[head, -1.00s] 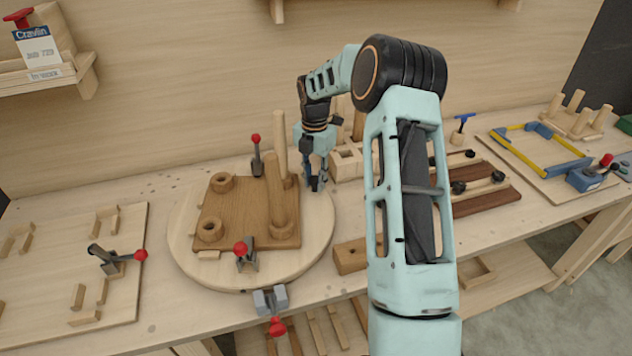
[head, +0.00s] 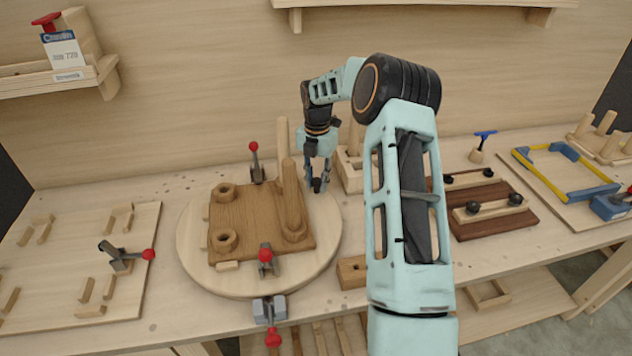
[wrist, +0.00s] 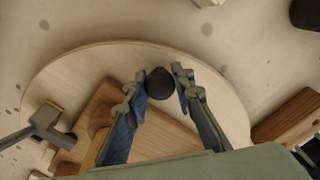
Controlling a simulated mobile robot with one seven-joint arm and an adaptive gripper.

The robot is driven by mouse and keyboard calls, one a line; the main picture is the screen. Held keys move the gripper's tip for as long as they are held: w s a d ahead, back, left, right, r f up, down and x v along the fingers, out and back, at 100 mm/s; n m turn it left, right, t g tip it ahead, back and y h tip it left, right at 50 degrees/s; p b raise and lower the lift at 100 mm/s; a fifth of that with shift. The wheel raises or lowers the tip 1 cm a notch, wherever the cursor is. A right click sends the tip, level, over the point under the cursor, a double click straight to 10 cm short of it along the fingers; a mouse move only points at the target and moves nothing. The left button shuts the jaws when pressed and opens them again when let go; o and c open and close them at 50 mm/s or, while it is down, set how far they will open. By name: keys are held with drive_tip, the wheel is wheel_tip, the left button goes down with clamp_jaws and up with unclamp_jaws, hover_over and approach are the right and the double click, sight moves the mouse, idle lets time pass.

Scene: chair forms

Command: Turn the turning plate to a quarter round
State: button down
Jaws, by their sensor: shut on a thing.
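The turning plate (head: 192,248) is a round, pale wooden disc on the bench. It bears a brown wooden board (head: 247,222) with ring-shaped bosses and upright posts, one at the near right and one behind it. Red-tipped toggle clamps stand at the board's near (head: 265,262) and far (head: 256,165) sides. My gripper (head: 318,182) is at the plate's far right, pointing down. In the wrist view its fingers (wrist: 162,90) stand either side of a dark round knob (wrist: 159,82) on the plate, shut on it. The knob's lower part is hidden.
A grey clamp with a red handle (head: 270,315) sits at the bench's front edge by the plate. A fixture board (head: 60,290) lies left. A wooden block (head: 351,272), dark boards (head: 500,218) and a blue-yellow frame (head: 560,172) lie right.

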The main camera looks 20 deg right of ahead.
idle(0.3)
drive_tip(key=c, duration=1.6)
unclamp_jaws()
drive_tip(key=shift+r, duration=0.15)
wheel_tip(320, 180, up, 12)
drive_tip(key=shift+f, duration=0.1)
